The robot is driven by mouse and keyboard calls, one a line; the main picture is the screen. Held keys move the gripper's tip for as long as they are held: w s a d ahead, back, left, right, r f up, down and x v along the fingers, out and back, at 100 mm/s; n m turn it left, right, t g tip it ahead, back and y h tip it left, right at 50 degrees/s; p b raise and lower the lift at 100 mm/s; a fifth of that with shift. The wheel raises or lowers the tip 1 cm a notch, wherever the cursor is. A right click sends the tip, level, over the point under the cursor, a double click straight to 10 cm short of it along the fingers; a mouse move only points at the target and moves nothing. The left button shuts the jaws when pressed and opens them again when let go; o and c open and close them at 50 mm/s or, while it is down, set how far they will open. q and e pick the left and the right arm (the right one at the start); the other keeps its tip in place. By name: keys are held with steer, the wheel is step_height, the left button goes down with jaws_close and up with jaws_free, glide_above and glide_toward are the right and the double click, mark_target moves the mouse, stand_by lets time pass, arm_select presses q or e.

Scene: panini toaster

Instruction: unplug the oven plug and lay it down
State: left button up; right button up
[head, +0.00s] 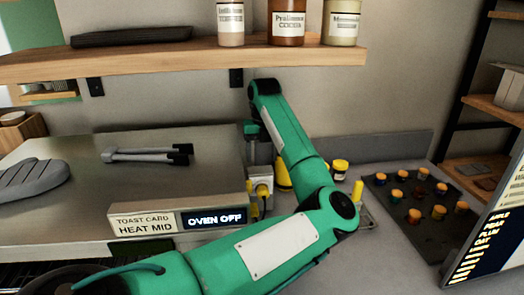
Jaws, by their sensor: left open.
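The oven (110,185) is the large grey metal unit at left, and its display reads OVEN OFF. A yellow plug-like part (264,190) is at a pale box (261,173) just right of the oven. I take it for the oven plug; it is small and partly hidden, and I cannot tell how far in it sits. My left gripper (260,158) hangs from the green arm, pointing down just above this box. It is open; its fingertips are hard to make out. My right gripper is not in view.
A wooden shelf (185,58) with jars runs above. Tongs (147,156) and a grey mitt (32,180) lie on the oven top. A yellow-topped jar (340,167) and a dark tray (420,212) of small jars stand at right. My arm covers much of the front counter.

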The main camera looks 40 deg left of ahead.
mark_target(263, 188)
arm_select(q)
step_height(263, 188, down, 12)
steer(key=p, duration=0.4)
steer(key=shift+d, duration=0.15)
steer(key=shift+f, duration=0.85)
steer(key=shift+c, duration=0.2)
steer(key=c, duration=1.1)
steer(key=shift+p, duration=0.3)
steer(key=shift+c, duration=0.2)
steer(key=shift+s+d, duration=0.1)
